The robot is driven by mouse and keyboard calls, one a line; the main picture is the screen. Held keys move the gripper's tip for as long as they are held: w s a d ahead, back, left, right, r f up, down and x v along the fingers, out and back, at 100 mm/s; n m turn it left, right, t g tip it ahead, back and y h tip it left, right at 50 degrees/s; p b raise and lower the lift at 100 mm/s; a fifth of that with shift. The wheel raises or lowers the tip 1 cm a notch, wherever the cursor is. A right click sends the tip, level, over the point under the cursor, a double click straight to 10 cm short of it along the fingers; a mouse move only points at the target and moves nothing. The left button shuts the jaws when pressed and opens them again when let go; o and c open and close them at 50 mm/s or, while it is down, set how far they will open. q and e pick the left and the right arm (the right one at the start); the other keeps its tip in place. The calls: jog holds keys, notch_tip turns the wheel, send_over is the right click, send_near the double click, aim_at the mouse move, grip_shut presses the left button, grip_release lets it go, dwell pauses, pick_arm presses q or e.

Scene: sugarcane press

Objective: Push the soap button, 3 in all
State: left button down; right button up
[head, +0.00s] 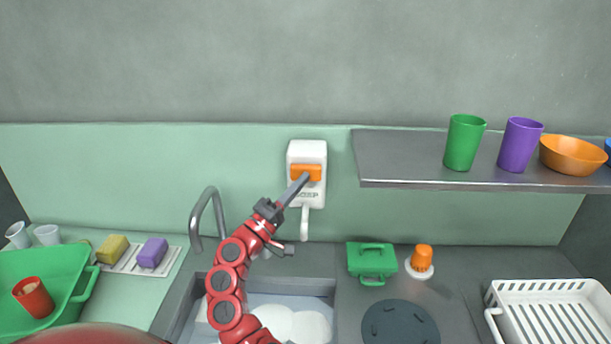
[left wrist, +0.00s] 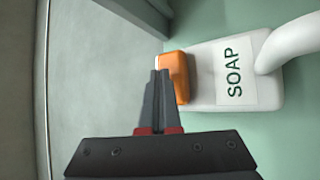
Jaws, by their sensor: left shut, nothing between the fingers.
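A white soap dispenser (head: 307,152) with an orange button (head: 313,171) is mounted on the green backsplash above the sink. In the left wrist view the dispenser (left wrist: 268,97) has a SOAP label, and the button (left wrist: 178,78) is beside my fingertips. My left gripper (head: 303,178) is shut and empty, its tips at the front of the button. In the left wrist view the gripper (left wrist: 161,75) overlaps the button's edge; I cannot tell if they touch. My right gripper is not in view.
A faucet (head: 193,221) stands left of the dispenser, over the sink (head: 315,289). A metal shelf (head: 400,170) with cups and a bowl juts out at the right. A green tub (head: 88,287) sits at the left and a white rack (head: 490,291) at the right.

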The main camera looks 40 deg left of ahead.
pick_arm(q)
jog(key=shift+s+d, duration=0.35)
jog(key=shift+s, duration=0.25)
jog(key=shift+s+d, duration=0.1)
jog(key=s, duration=0.1)
jog(key=s+d, duration=0.2)
jog(key=s, duration=0.1)
jog(key=shift+d+p, duration=0.25)
jog(key=shift+p, duration=0.1)
dwell(2.2)
jog(key=s+m+g+p, duration=0.1)
jog(key=m+p, duration=0.1)
jog(key=p, duration=0.4)
jog(key=s+d+m+g+h+p, duration=0.1)
jog(key=g+p, duration=0.1)
jog(key=p, duration=0.5)
jog(key=s+d+m+g+p, duration=0.1)
jog(key=m+p, duration=0.1)
jog(key=p, duration=0.5)
jog(key=shift+s+r+m+g, duration=0.2)
jog(key=shift+r+m+g, duration=0.1)
